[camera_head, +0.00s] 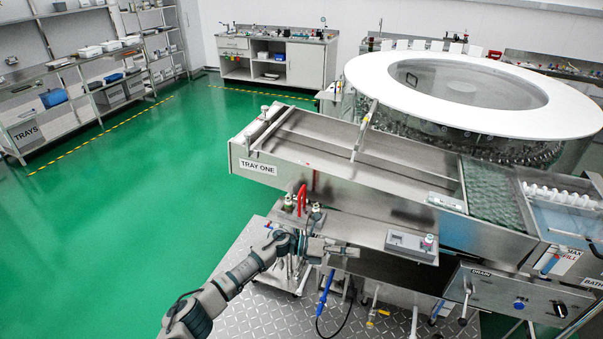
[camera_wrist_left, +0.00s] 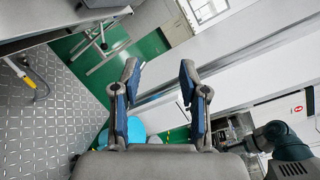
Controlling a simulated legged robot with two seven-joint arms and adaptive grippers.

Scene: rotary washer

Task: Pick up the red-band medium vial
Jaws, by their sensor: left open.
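Several small vials with white or green tops (camera_head: 289,203) stand on a small stand beside an upright red part (camera_head: 302,197), in the middle of the head view. Another small vial with reddish colour (camera_head: 428,241) is on a grey box to the right. The bands are too small to tell which one is the red-band medium vial. My left gripper (camera_head: 335,248) is just below and right of the stand, apart from the grey box. In the left wrist view, my left gripper (camera_wrist_left: 158,78) is open with nothing between its fingers. My right gripper is not in view.
The long metal washer trough (camera_head: 330,150) labelled TRAY ONE runs behind the stand. A round white-rimmed washer (camera_head: 375,75) stands at the back right. A blue-handled tool (camera_head: 325,288) with a cable hangs below my gripper. Green floor (camera_head: 160,160) is open at left.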

